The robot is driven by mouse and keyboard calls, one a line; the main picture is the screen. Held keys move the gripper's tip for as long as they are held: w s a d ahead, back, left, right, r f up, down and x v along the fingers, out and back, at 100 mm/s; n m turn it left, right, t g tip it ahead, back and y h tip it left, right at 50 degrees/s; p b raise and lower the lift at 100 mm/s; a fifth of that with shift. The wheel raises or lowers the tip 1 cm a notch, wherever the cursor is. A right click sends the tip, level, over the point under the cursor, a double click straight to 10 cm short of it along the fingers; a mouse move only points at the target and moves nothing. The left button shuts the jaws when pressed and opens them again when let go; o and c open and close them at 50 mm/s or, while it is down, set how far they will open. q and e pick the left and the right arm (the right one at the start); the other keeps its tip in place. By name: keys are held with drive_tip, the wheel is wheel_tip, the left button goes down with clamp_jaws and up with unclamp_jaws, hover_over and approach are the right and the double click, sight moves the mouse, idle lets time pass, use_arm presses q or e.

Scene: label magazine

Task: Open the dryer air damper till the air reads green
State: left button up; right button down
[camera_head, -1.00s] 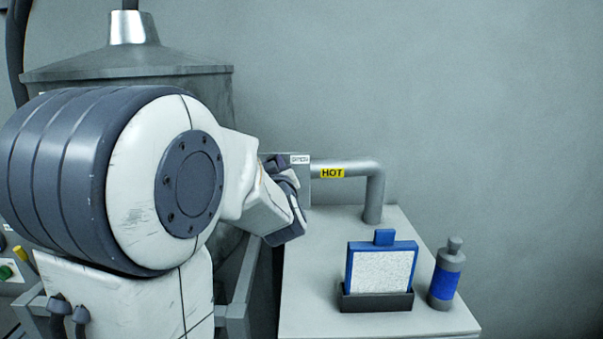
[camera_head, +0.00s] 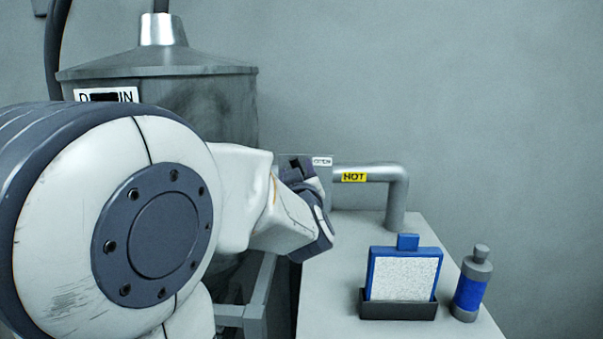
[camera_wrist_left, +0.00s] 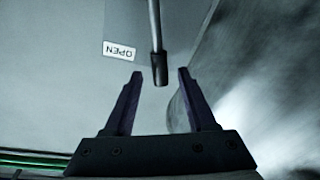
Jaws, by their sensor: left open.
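The damper lever (camera_wrist_left: 155,45), a thin rod with a dark grip at its end, shows in the left wrist view. It comes in from the top, and its tip lies just ahead of and between my fingertips. My left gripper (camera_wrist_left: 159,75) is open, with nothing between its fingers. An OPEN label (camera_wrist_left: 119,50) is on a grey plate left of the lever. In the head view the OPEN label (camera_head: 322,161) shows on the plate behind my left gripper (camera_head: 312,190). My arm hides the lever there. No air reading can be made out. My right gripper is out of view.
A pipe with a yellow HOT label (camera_head: 354,177) bends down to the table (camera_head: 345,240). A blue-framed filter (camera_head: 403,270) in a dark holder and a blue-banded bottle (camera_head: 471,287) stand in front. The dryer drum (camera_head: 215,100) stands behind my arm.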

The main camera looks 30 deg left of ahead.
use_arm(q)
drive_tip(key=v, duration=0.6)
drive_tip(key=shift+s+d+p, duration=0.25)
drive_tip(key=shift+s+p, duration=0.1)
drive_tip(key=shift+p, duration=0.05)
